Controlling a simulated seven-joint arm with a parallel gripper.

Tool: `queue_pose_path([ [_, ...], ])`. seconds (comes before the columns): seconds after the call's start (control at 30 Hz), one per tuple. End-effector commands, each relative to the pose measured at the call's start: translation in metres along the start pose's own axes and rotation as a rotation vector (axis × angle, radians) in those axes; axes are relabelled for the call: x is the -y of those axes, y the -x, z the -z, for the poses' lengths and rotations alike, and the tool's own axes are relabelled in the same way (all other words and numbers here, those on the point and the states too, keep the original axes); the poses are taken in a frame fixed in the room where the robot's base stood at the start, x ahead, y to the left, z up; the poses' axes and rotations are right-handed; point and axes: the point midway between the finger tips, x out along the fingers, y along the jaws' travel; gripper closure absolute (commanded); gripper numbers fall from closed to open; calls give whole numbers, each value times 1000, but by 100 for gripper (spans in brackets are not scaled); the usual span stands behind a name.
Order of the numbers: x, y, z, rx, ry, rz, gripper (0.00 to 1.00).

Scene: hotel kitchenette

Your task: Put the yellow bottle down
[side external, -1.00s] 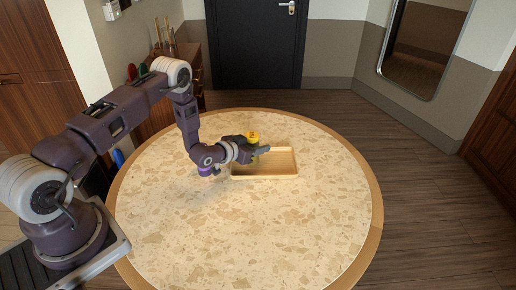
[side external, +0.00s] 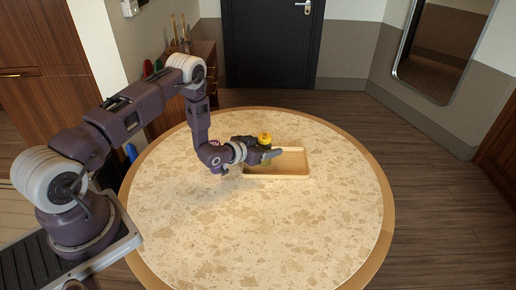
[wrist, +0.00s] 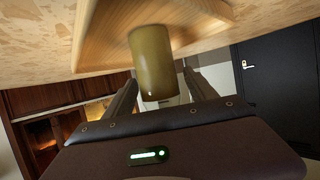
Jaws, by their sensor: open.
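The yellow bottle (side external: 265,138) is upright at the left part of a shallow wooden tray (side external: 292,173) on the round table. In the wrist view the picture is upside down; the bottle (wrist: 152,65) has its base end against the tray (wrist: 98,35) and appears to rest on it. My gripper (side external: 272,153) is low at the tray, around the bottle. In the wrist view my gripper (wrist: 160,78) is open, with one finger on each side of the bottle and visible gaps. The side view hides the bottle's lower part behind the fingers.
The round speckled table (side external: 250,235) is clear in front of the tray and to its right. A wooden cabinet (side external: 190,95) with utensils on top stands behind my arm. A dark door (side external: 270,45) is at the back.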

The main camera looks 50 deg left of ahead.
Motion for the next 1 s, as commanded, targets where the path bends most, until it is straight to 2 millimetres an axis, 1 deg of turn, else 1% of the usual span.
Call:
queue_pose_path([
  [0.03,0,11,0,3,1,1,35],
  [0.2,1,54,0,3,2,2,35],
  [0.3,0,75,0,2,2,1,35],
  [0.4,0,91,0,1,1,1,35],
  [0.53,0,102,0,0,1,1,35],
  [0.67,0,105,2,-1,-1,1,35],
  [0.7,0,104,5,3,-6,1,35],
  [0.77,0,102,20,17,-24,3,35],
  [0.87,-1,102,64,80,-75,18,35],
  [0.9,-3,107,86,115,-94,30,35],
  [0.97,-7,121,118,169,-115,49,35],
  [1.0,-11,135,139,205,-123,64,35],
])
